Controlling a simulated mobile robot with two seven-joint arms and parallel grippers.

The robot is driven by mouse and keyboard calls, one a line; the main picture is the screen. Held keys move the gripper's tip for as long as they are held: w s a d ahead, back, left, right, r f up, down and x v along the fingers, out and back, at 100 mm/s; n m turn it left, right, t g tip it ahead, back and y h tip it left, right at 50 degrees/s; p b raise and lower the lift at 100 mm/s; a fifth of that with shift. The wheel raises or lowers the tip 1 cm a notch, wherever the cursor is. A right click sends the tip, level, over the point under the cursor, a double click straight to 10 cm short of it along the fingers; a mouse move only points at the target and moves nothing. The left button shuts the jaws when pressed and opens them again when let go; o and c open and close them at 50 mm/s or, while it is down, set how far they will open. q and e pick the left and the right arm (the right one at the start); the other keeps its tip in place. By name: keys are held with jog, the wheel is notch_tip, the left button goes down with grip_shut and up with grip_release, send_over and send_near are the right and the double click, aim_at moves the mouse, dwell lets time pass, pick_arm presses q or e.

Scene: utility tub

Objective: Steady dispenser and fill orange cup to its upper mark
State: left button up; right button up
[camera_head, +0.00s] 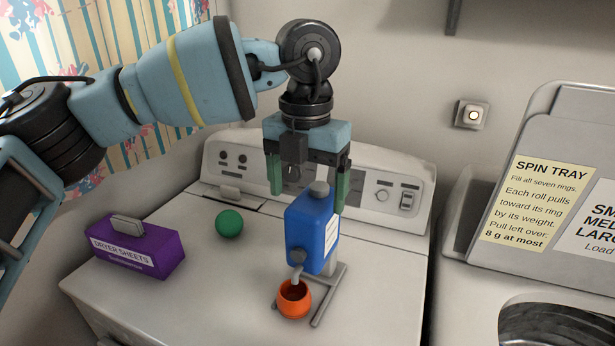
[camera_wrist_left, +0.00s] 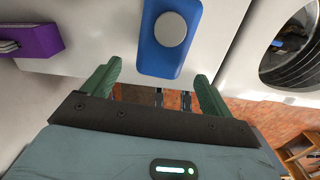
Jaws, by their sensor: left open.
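The blue dispenser (camera_head: 312,232) stands upright in a grey stand (camera_head: 330,295) on the white machine top, with a grey cap above and a grey spout low in front. The orange cup (camera_head: 293,304) sits under the spout; its inside is dark, and I cannot make out a level or marks. My left gripper (camera_head: 307,204) points down just behind and above the dispenser, its green fingers apart and empty. In the left wrist view the dispenser (camera_wrist_left: 164,56) shows just beyond the open fingertips (camera_wrist_left: 157,70), and the cup is not visible. My right gripper is not in view.
A purple dryer-sheets box (camera_head: 138,250) and a green ball (camera_head: 229,222) are left of the dispenser. The machine's control panel (camera_head: 385,190) rises behind. A second machine with a spin-tray sign (camera_head: 535,200) stands at right. The front left of the top is clear.

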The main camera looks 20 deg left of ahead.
aim_at(307, 207)
pick_arm(q)
jog(key=shift+w+f, duration=0.15)
jog(key=shift+f, duration=3.25)
jog(key=c, duration=1.8)
jog(key=shift+o, duration=0.2)
